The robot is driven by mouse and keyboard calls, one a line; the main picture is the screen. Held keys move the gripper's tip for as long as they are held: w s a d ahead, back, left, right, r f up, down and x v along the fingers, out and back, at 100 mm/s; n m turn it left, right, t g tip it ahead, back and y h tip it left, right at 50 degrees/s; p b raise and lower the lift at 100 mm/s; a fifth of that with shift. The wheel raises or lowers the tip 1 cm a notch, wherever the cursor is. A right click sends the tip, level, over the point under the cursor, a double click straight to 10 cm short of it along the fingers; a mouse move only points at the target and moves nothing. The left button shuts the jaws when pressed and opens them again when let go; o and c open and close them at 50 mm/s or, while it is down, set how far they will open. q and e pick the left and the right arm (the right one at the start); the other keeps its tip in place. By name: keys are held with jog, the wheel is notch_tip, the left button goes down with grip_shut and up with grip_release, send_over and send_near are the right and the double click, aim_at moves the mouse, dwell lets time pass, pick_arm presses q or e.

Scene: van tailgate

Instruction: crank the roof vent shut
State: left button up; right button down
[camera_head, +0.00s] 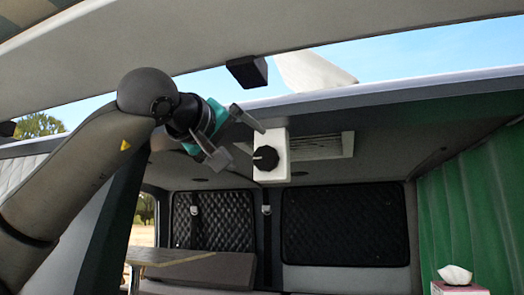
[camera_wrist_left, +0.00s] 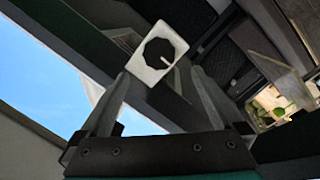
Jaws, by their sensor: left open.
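The crank is a round black knob (camera_head: 265,158) on a white box (camera_head: 273,172) under the van's roof edge. In the left wrist view the knob (camera_wrist_left: 158,52) has a white pointer mark. The roof vent (camera_head: 322,146) is a slatted white panel in the ceiling behind the box. A pale flap (camera_head: 312,70) stands tilted up above the roof. My left gripper (camera_head: 241,147) is open and empty, just left of the knob. In the left wrist view its fingers (camera_wrist_left: 160,80) point toward the white box, with the knob ahead between them. My right gripper is out of view.
The raised tailgate (camera_head: 180,45) spans the top, with a black block (camera_head: 248,71) on its lower edge. A green curtain (camera_head: 470,210) hangs at right above a tissue box (camera_head: 458,282). A wooden top (camera_head: 165,256) lies below. Open air surrounds the knob's front.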

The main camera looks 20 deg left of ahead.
aim_at(263, 157)
pick_arm(q)
jog(key=w+p, duration=0.1)
jog(key=w, duration=0.2)
jog(key=w+d+p, duration=0.1)
jog(key=w, duration=0.2)
jog(key=w+p, duration=0.1)
jog(key=w, duration=0.2)
jog(key=shift+d, duration=0.25)
jog(key=shift+c, duration=0.4)
jog(key=c, duration=1.3)
jog(key=shift+o, duration=0.2)
